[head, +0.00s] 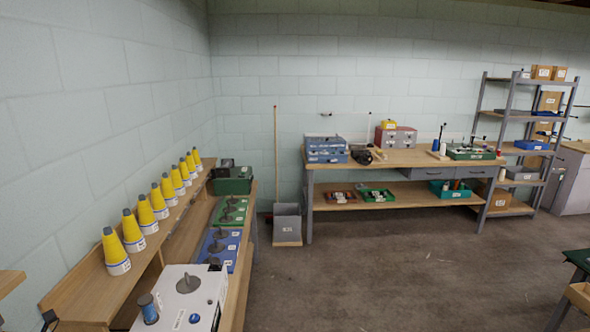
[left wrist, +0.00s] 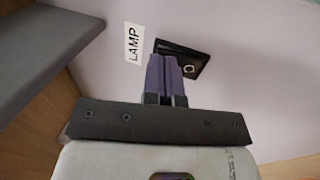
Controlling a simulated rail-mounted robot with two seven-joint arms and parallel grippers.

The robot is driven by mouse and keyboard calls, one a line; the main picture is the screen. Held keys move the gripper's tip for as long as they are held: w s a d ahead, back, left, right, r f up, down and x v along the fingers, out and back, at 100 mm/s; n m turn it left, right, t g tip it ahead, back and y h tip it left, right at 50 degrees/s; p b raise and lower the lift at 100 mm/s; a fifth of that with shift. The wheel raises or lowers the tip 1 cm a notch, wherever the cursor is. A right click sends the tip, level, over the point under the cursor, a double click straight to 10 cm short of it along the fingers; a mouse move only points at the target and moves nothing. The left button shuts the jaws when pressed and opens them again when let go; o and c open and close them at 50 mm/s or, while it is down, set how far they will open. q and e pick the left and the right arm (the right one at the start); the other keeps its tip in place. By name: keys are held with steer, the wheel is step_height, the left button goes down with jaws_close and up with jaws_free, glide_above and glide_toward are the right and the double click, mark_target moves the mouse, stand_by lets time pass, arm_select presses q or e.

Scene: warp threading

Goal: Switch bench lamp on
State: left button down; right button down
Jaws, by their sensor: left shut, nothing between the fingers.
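In the left wrist view, a dark rectangular switch plate (left wrist: 201,69) with a small pale ring is set on a pale surface. A white label reading LAMP (left wrist: 133,43) is beside it. My left gripper (left wrist: 162,60) is shut and empty, its two purple fingers pressed together. Its fingertips overlap the left part of the plate in this view and hide some of it. I cannot tell whether they touch it. No lamp can be made out in either view, and I cannot read the switch's position. My right gripper is not in view.
In the head view, a wooden bench at the left carries a white box (head: 200,288) and several yellow cones (head: 115,250). A grey panel (left wrist: 45,45) is close at the left of the wrist view. The brown floor (head: 400,260) is open in the middle.

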arm_select(q)
steer(key=shift+a, duration=0.1)
stand_by(0.3)
steer(key=d+p, duration=0.2)
steer(key=d, duration=0.5)
steer(key=shift+w, duration=0.2)
stand_by(0.4)
